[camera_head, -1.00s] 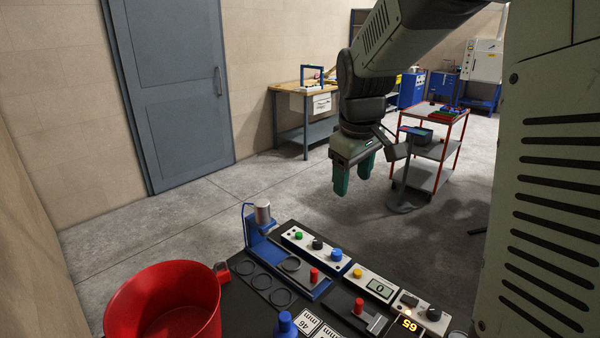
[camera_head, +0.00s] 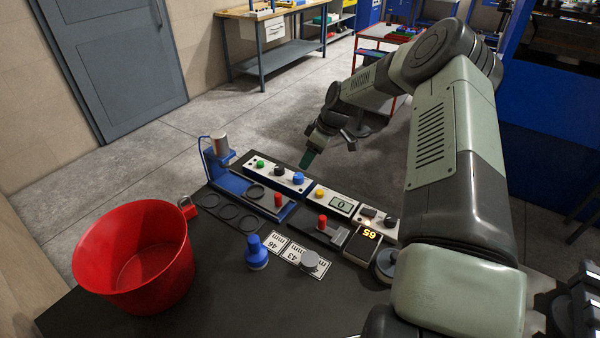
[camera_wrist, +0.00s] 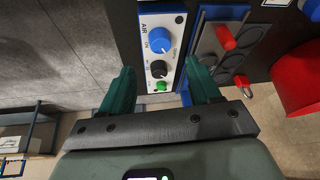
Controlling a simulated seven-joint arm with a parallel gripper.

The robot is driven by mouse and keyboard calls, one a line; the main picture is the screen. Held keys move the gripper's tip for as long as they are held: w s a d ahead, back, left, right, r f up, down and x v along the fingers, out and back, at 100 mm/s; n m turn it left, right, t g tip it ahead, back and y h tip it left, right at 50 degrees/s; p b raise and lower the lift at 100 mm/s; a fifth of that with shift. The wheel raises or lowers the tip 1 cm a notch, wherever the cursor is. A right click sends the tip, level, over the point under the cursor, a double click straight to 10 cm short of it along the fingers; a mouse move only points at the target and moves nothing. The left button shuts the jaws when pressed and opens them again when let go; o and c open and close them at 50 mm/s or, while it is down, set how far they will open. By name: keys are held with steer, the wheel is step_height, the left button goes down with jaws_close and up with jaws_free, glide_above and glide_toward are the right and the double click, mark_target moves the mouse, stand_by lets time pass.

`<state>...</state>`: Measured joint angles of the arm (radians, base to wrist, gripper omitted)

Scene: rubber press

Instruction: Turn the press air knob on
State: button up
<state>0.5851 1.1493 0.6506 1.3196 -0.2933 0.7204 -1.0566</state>
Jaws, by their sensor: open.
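The blue air knob (camera_wrist: 160,40) sits on a white control panel (camera_wrist: 150,12) marked "AIR" in the wrist view. A black knob (camera_wrist: 159,69) and a green button (camera_wrist: 161,86) are in line with it on the same panel. In the head view the blue knob (camera_head: 298,178) is at the right end of the panel. My gripper (camera_head: 307,160) is above and just behind the panel, pointing down, and looks apart from the knob. In the wrist view its two teal fingers (camera_wrist: 160,82) are open and empty, with the panel between them.
A blue press stand (camera_head: 222,170) with a metal cylinder is left of the panel. A yellow-button display box (camera_head: 335,202) adjoins the panel's right.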

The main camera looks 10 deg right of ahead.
mark_target(298, 175)
steer(key=x, duration=0.8)
steer(key=shift+c, duration=0.2)
steer(key=c, duration=1)
